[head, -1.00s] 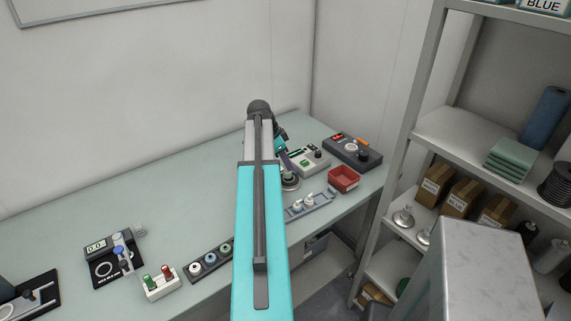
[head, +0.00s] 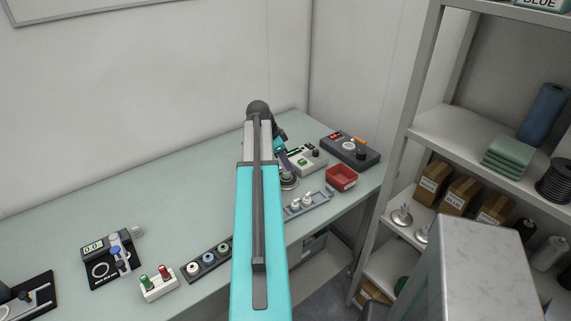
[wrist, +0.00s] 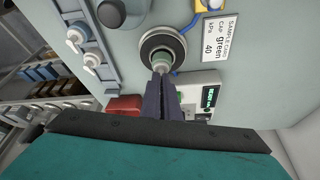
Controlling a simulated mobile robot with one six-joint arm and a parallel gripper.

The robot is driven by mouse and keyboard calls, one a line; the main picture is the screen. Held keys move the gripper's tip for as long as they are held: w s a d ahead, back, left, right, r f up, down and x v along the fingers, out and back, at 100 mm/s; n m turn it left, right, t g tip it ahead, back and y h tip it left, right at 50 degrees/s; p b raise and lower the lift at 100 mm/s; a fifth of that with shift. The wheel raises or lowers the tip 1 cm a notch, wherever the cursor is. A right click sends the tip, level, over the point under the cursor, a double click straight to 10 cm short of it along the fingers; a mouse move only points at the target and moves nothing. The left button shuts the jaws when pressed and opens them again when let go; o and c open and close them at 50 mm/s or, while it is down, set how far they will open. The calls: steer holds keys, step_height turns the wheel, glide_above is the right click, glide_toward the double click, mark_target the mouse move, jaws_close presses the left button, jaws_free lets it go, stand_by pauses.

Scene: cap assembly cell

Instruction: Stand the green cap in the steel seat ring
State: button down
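The steel seat ring (wrist: 178,42) is a dark round base with a bright inner rim, at top centre in the wrist view. In the head view the ring (head: 289,184) shows on the bench just right of my arm. The green cap (wrist: 161,58) is at the ring's opening, with its pale knob toward my fingers. My gripper (wrist: 160,73) has its dark fingers close together on that knob. In the head view my gripper (head: 286,171) points down at the ring. Whether the cap sits fully on the seat is hidden.
A card reading "CAP green 40" (wrist: 218,38) lies beside the ring. A grey rail with pale fittings (head: 308,202), a red bin (head: 341,177) and a box with a green display (head: 308,160) surround it closely. A rack with several caps (head: 207,260) lies left of my arm.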

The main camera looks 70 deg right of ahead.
steer(key=shift+f, duration=0.2)
stand_by(0.6)
steer(key=c, duration=1.9)
jaws_free()
steer(key=shift+c, duration=0.2)
steer(key=shift+r, duration=0.1)
steer(key=shift+s+r+p, duration=0.1)
steer(key=shift+r+p, duration=1.5)
steer(key=shift+r, duration=1.85)
